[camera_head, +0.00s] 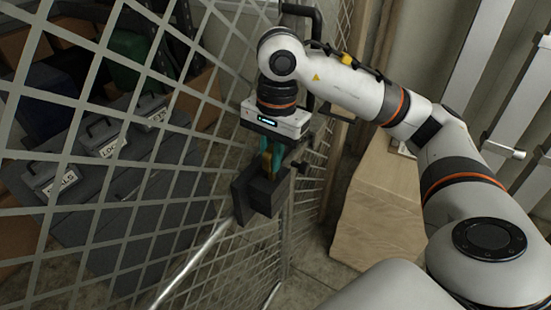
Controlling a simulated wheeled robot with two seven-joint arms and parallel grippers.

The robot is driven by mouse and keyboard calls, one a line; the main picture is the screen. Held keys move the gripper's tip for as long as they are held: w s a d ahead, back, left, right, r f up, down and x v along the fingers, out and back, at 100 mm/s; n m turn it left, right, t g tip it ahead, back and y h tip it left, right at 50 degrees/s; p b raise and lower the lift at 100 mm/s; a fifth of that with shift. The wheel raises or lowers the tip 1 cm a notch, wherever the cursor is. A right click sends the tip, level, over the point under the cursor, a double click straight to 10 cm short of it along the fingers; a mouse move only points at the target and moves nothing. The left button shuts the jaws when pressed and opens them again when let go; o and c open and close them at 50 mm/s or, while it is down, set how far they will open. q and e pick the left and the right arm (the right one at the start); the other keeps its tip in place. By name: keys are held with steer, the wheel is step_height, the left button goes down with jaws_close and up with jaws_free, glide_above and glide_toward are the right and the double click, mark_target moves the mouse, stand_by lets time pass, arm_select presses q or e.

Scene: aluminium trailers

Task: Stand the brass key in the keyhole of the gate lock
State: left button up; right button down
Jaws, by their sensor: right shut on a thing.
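My right gripper (270,160), with teal fingers, points down over the dark gate lock (264,196) on the mesh gate. It is shut on the brass key (266,160), of which only a small yellowish part shows between the fingers. The key is just above the top of the lock. The keyhole is hidden, and I cannot tell whether the key touches it. My left gripper is not in view.
The grey mesh gate (110,130) fills the left side, with a metal rod (190,264) below the lock. Behind the mesh are labelled grey cases (100,140). A wooden crate (380,210) stands on the floor to the right.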

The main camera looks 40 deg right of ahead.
step_height(320, 180, down, 2)
steer(key=shift+a+f, duration=0.1)
steer(key=shift+f, duration=0.1)
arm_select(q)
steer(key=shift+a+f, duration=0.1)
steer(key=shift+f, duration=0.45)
arm_select(e)
steer(key=c, duration=1.3)
jaws_free()
steer(key=shift+w, duration=0.1)
steer(key=shift+c, duration=0.2)
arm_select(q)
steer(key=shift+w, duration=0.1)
arm_select(e)
steer(key=shift+r, duration=0.15)
steer(key=shift+w+r, duration=0.1)
steer(key=shift+r, duration=0.25)
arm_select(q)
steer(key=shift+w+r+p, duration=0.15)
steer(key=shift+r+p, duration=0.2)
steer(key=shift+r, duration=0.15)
arm_select(e)
steer(key=r, duration=0.3)
steer(key=d+r, duration=0.1)
steer(key=r, duration=0.7)
steer(key=shift+d+r, duration=0.2)
steer(key=shift+d, duration=0.05)
steer(key=shift+f, duration=0.15)
